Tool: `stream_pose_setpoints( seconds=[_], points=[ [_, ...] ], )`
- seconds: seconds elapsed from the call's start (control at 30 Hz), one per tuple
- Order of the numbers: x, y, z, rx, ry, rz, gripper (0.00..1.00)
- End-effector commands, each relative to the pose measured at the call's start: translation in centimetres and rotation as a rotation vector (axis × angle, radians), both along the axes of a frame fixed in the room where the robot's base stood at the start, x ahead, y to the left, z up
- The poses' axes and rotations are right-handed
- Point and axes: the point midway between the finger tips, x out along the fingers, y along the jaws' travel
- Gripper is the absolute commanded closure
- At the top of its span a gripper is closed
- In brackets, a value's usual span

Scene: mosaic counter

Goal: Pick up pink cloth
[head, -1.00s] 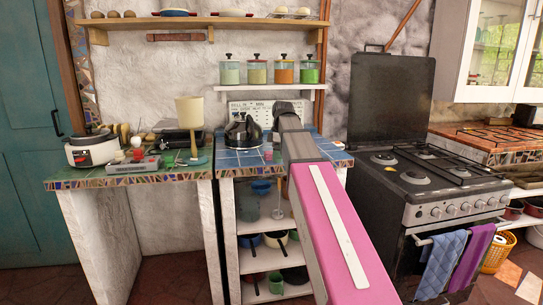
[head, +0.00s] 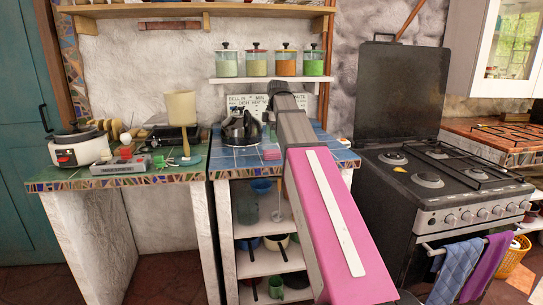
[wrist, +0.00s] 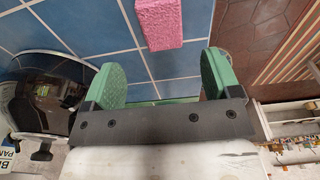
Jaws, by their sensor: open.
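The pink cloth (wrist: 160,22) looks like a small, rough-textured pink block. It lies on the blue tiled counter (wrist: 60,22) in the wrist view, beyond my fingertips and roughly centred between them. In the head view, a small pink patch (head: 271,153) shows on the blue tiles just left of my arm. My gripper (wrist: 160,78) has two green fingers spread wide apart with nothing between them. My arm hides part of the counter in the head view.
A dark kettle (head: 240,130) stands left of the cloth and also shows at the wrist view's left (wrist: 42,95). A stove (head: 430,180) with a raised lid stands right. A shelf with jars (head: 256,63) hangs above. The counter's edge lies right of the cloth.

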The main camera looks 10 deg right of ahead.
Motion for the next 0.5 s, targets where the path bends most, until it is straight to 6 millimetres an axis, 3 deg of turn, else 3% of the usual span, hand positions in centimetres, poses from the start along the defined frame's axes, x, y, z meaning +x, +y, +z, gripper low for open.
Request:
stream_pose_setpoints(
  seconds=[0.1, 0.37, 0.5],
  points=[
    [-0.1, 0.2, -1.7, 0.0, 0.001, 0.0, 0.17],
    [-0.2, 0.2, -3.2, 0.0, 0.001, -0.001, 0.17],
    [-0.5, 0.1, -5.1, 0.0, 0.001, -0.001, 0.17]
  ],
)
